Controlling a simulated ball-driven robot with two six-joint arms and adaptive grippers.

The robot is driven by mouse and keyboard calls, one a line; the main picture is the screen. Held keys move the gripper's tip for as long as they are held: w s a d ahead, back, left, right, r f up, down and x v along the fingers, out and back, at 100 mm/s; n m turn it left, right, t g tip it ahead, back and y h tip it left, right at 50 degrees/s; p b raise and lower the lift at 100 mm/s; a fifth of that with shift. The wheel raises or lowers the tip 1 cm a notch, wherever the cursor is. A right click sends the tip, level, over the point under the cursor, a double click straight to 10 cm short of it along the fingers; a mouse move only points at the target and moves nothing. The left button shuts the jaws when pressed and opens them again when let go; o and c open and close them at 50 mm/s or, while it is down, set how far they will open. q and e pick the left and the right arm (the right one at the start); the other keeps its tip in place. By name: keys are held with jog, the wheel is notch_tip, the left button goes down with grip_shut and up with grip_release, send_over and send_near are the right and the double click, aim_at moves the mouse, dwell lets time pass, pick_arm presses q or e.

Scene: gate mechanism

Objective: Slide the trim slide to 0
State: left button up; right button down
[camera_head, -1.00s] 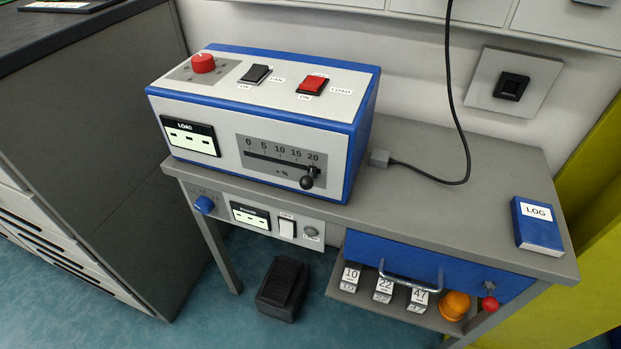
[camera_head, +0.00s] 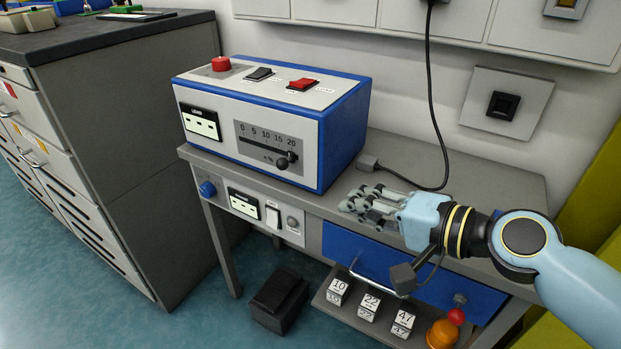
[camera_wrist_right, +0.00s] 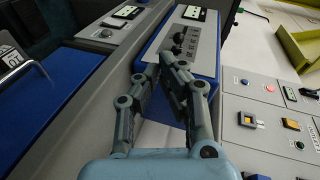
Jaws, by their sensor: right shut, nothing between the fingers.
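The trim slide is a black ball knob (camera_head: 283,163) on a slot in the front of a white and blue box (camera_head: 340,140). It stands at the right end of the scale, by 20. My right gripper (camera_head: 357,204) is shut and empty, above the bench top, to the right of the knob and lower in the picture, apart from it. In the right wrist view, the shut fingers (camera_wrist_right: 156,72) point towards the box, with the grey scale plate (camera_wrist_right: 196,50) beyond them. My left gripper is not in view.
A red knob (camera_head: 221,64), a black switch (camera_head: 259,74) and a red switch (camera_head: 303,85) sit on the box top. A dark cable (camera_head: 429,110) runs to a plug beside the box. A blue drawer (camera_head: 345,250) lies under the bench top.

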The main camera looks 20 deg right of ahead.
notch_tip(320, 180, up, 3)
jog(key=m+t, duration=0.1)
jog(key=m, duration=0.1)
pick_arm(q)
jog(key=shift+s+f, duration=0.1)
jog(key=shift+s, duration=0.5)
pick_arm(e)
send_near(286, 164)
jog(key=x, duration=0.7)
jog(key=shift+w+f, duration=0.1)
jog(key=shift+w, duration=0.05)
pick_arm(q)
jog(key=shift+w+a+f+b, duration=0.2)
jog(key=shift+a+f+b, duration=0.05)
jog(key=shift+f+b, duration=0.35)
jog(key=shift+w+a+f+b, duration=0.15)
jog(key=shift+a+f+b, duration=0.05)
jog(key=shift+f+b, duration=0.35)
pick_arm(e)
jog(key=w+a, duration=0.2)
jog(key=w, duration=0.1)
jog(key=w+a, duration=0.6)
jog(key=w, duration=0.1)
jog(key=shift+r, duration=0.2)
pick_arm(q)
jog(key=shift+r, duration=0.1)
